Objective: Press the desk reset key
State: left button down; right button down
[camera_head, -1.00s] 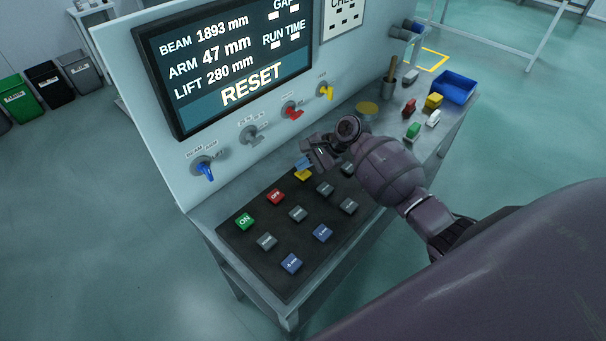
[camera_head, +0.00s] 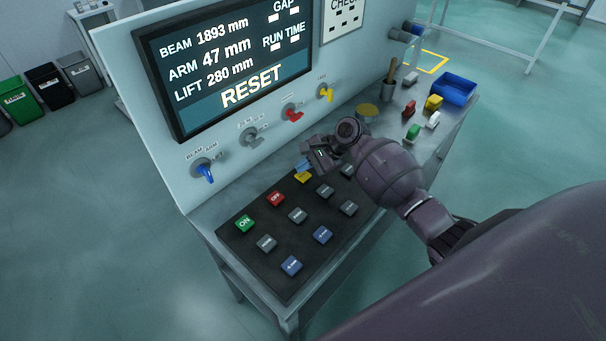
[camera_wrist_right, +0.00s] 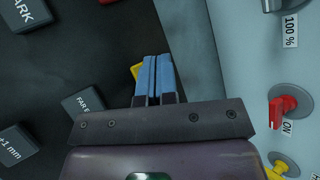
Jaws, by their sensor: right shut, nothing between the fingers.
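The yellow key (camera_head: 303,178) sits in the top row of the dark desk key panel, right of the red OFF key; its label cannot be read. My right gripper (camera_head: 301,166) is shut, with blue fingertips over the far side of the yellow key. In the right wrist view, the shut blue fingers (camera_wrist_right: 153,76) hide most of the yellow key (camera_wrist_right: 136,71), and only a corner shows. I cannot tell whether they touch it. The wall screen (camera_head: 235,60) reads RESET in yellow letters. My left gripper is not in view.
Near keys are the red OFF key (camera_head: 275,198), the green ON key (camera_head: 244,223) and several grey and blue keys. Coloured rotary switches, including a red one (camera_head: 293,113), line the upright panel. A blue bin (camera_head: 455,88) and small blocks stand on the desk's far right.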

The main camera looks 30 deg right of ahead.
dwell(1.0)
jog(key=shift+f, duration=0.15)
jog(key=shift+f, duration=0.25)
